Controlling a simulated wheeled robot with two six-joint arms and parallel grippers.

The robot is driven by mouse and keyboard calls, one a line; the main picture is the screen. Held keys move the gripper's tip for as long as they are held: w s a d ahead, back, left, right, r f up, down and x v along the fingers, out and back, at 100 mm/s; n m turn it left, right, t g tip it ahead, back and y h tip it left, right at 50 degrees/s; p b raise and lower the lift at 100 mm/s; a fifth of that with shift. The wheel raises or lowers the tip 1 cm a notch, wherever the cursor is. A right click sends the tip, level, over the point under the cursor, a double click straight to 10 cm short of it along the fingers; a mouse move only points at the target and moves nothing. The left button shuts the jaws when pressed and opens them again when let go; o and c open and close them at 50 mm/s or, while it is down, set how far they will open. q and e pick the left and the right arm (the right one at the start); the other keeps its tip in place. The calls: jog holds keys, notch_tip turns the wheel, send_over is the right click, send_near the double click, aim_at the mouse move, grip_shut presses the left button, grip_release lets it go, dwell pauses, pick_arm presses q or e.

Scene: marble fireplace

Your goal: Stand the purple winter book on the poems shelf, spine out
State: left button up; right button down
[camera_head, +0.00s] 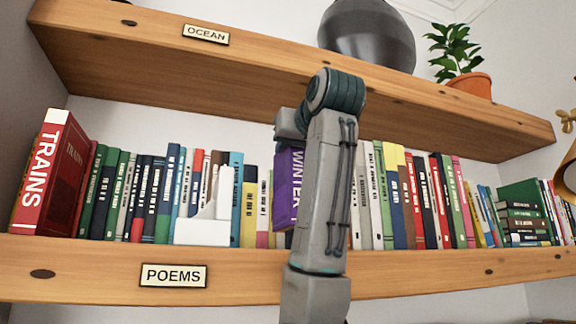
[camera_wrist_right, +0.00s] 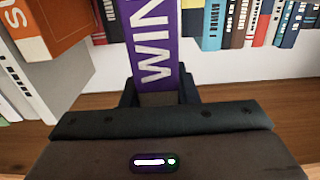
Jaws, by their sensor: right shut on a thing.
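The purple winter book (camera_head: 288,188) is at the poems shelf, partly hidden behind my right arm in the head view. Its spine, with white lettering, faces out, and the book looks close to upright with a slight tilt. In the right wrist view the purple spine (camera_wrist_right: 153,45) runs up from between the fingers of my right gripper (camera_wrist_right: 160,98), which is shut on it. I cannot tell whether its base touches the board. The poems shelf (camera_head: 80,268) is a wooden board with a POEMS label (camera_head: 173,275). My left gripper is not in view.
Many upright books line the poems shelf on both sides of my arm. A red TRAINS book (camera_head: 45,180) stands at the left end, and a white bookend (camera_head: 203,232) stands left of the purple book. The ocean shelf (camera_head: 200,70) hangs above with a dark vase (camera_head: 367,38) and a potted plant (camera_head: 468,80).

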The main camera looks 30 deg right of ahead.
jog(key=shift+w+d+p, duration=0.35)
jog(key=shift+w+d, duration=0.5)
jog(key=shift+w, duration=0.2)
jog(key=shift+w+d, duration=0.15)
jog(key=shift+w, duration=0.25)
jog(key=shift+w+d+f+p, duration=0.15)
jog(key=shift+w+p, duration=0.15)
jog(key=shift+p, duration=0.1)
notch_tip(320, 180, down, 4)
jog(key=shift+s+r, duration=0.1)
jog(key=shift+r, duration=0.05)
jog(key=c, duration=1.4)
grip_release()
jog(key=shift+o, duration=1.4)
jog(key=shift+d, duration=0.1)
